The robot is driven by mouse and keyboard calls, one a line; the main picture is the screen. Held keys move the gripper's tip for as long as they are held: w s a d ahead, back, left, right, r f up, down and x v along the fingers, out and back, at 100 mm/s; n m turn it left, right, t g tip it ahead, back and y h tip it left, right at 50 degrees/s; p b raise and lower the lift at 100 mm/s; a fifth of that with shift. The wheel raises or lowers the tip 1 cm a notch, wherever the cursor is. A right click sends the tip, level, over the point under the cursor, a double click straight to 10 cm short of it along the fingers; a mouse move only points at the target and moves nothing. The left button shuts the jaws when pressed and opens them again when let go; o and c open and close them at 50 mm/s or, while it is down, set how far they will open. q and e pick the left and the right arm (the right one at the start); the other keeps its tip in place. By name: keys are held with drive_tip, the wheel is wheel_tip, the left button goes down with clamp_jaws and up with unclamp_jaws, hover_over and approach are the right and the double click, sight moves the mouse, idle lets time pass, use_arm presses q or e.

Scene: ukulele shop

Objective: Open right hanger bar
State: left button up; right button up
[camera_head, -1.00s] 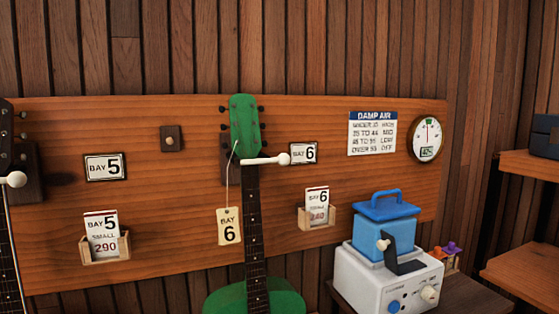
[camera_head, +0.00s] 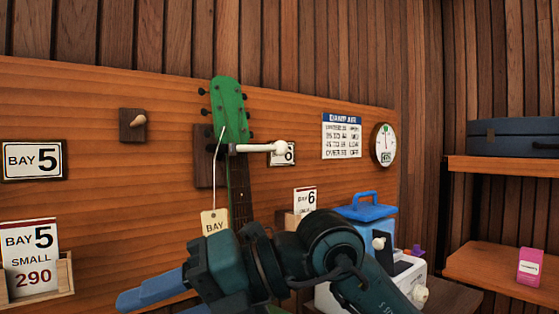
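The white hanger bar (camera_head: 262,148) with a round knob at its right end runs across the front of the green ukulele's neck, just below its headstock (camera_head: 229,108). Its dark wooden mount (camera_head: 203,158) is on the wall board behind the neck. My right gripper (camera_head: 160,302) reaches in from the lower right, below the bar and apart from it. Its blue fingers point left and look spread, with nothing seen between them. My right arm hides the ukulele's body and lower neck. My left gripper is out of view.
A hanging tag (camera_head: 214,221) dangles by the neck. A Bay 5 card holder (camera_head: 38,280) is at lower left, with a wooden peg (camera_head: 138,122) above. A blue-topped white machine (camera_head: 420,293) stands behind my arm. Shelves with a dark case (camera_head: 512,139) are at right.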

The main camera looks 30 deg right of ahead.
drive_tip(key=w+d+r+m+t+h+b, duration=0.15)
drive_tip(key=d+r+m+t+h, duration=0.25)
drive_tip(key=d+r+t+h, duration=0.4)
drive_tip(key=m+t+h, duration=0.4)
drive_tip(key=m+h, duration=0.3)
drive_tip(key=m, duration=0.1)
approach(284, 148)
drive_tip(key=w, duration=0.3)
drive_tip(key=w+d+p, duration=0.1)
drive_tip(key=w, duration=0.7)
drive_tip(key=shift+w+d+p, duration=0.15)
drive_tip(key=shift+d+p, duration=0.15)
drive_tip(key=shift+c, duration=0.2)
clamp_jaws()
